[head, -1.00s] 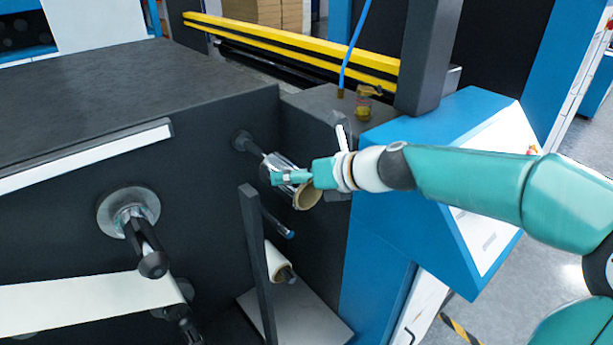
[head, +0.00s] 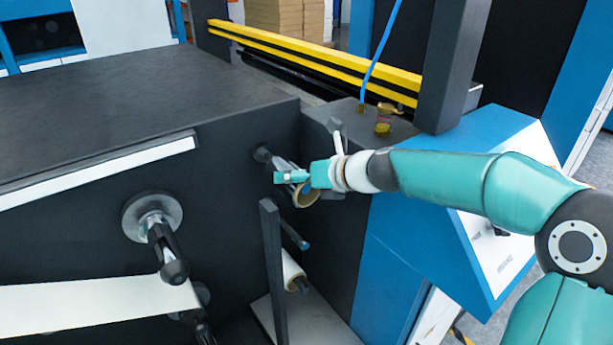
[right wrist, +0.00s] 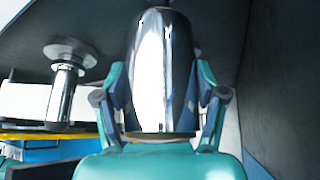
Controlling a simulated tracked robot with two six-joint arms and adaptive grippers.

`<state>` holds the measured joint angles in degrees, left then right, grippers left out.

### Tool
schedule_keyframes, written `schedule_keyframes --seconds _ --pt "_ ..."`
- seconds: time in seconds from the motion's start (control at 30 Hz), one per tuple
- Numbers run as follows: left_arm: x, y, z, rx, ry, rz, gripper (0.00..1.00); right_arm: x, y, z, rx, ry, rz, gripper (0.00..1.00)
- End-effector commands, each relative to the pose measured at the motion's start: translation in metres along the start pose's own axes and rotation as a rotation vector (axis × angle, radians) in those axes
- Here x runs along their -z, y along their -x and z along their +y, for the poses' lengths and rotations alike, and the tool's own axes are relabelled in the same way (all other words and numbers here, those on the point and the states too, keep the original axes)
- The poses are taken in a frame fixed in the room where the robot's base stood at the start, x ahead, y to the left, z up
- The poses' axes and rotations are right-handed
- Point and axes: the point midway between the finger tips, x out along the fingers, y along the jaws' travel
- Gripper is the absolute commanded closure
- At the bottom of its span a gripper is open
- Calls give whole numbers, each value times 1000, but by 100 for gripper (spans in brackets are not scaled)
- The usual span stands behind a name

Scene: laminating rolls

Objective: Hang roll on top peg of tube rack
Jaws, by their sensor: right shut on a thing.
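My right gripper (head: 290,177) is shut around a shiny silver roll (head: 286,166), in front of the dark machine face. The roll's brown cardboard core end (head: 306,195) shows below the fingers. In the right wrist view the silver roll (right wrist: 164,75) stands between the two fingers. The tube rack (head: 272,262) is a dark upright post, below the gripper in the picture. Its top peg (head: 293,234) is bare with a blue tip. A white roll (head: 292,270) hangs on a lower peg. I cannot tell whether the held roll is around the machine spindle behind it. My left gripper is not in view.
A dark spindle base (head: 262,152) is on the machine face just behind the held roll. A flanged spindle (head: 152,216) juts out at left, above a white web (head: 90,310). A blue console (head: 480,215) stands under my right arm.

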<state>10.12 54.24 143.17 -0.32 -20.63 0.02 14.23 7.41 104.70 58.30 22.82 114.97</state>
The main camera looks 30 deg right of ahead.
Motion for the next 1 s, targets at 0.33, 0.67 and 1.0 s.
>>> schedule_keyframes --seconds 0.33,0.67,1.0 --pt "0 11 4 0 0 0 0 -12 -18 0 -1 0 1 70" --pt "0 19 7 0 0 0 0 -22 -34 -1 0 0 0 70" --pt "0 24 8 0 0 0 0 -28 -47 -2 0 -1 0 70"
